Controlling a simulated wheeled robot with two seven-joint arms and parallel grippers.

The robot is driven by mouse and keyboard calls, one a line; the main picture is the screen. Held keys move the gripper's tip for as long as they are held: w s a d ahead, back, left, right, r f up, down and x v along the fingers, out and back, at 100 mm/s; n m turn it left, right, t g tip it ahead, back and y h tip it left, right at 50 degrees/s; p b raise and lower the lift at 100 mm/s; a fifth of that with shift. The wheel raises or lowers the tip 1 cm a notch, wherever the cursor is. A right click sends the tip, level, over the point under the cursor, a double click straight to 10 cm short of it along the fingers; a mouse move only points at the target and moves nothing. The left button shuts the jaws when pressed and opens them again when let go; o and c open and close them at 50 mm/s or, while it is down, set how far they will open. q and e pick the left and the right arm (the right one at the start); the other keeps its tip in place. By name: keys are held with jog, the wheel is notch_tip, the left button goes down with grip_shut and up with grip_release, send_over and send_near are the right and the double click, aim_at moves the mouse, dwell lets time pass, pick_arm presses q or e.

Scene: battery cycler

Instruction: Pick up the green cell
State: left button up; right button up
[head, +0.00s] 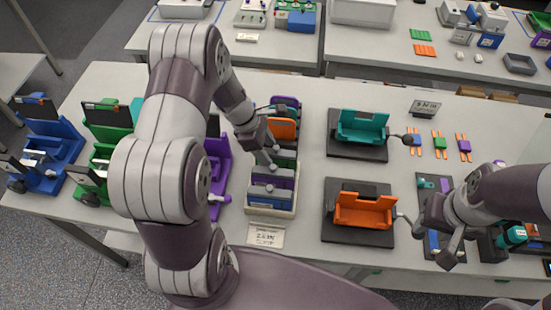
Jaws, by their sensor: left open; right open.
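A cream rack (271,211) in the middle of the table holds a row of upright coloured cells. A green cell (288,156) shows only as a narrow strip, partly hidden behind my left gripper. An orange cell (283,130) is behind it; a purple cell (262,178) and a grey-blue cell (270,198) are in front. My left gripper (271,163) is open, pointing down at the rack close to the green cell; contact cannot be told. My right gripper (449,246) is open over a dark tray at the right.
A teal fixture (362,127) and an orange fixture (365,211) stand on dark bases right of the rack. Blue (42,150) and green (101,133) fixtures stand at the left, with a purple fixture (217,165) beside the rack. Small coloured blocks lie at the right.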

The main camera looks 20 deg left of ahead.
aim_at(273, 152)
pick_arm(q)
jog(key=f, duration=0.1)
jog(key=w+d+f+p, duration=0.1)
jog(key=f, duration=0.1)
jog(key=w+d+f, duration=0.1)
jog(key=f, duration=0.1)
jog(key=shift+w+f, duration=0.15)
jog(key=shift+w, duration=0.1)
jog(key=shift+s, duration=0.3)
jog(key=shift+c, duration=0.6)
jog(key=shift+w, duration=0.15)
grip_shut()
pick_arm(e)
jog(key=shift+w+r, duration=0.6)
jog(key=shift+r, duration=0.05)
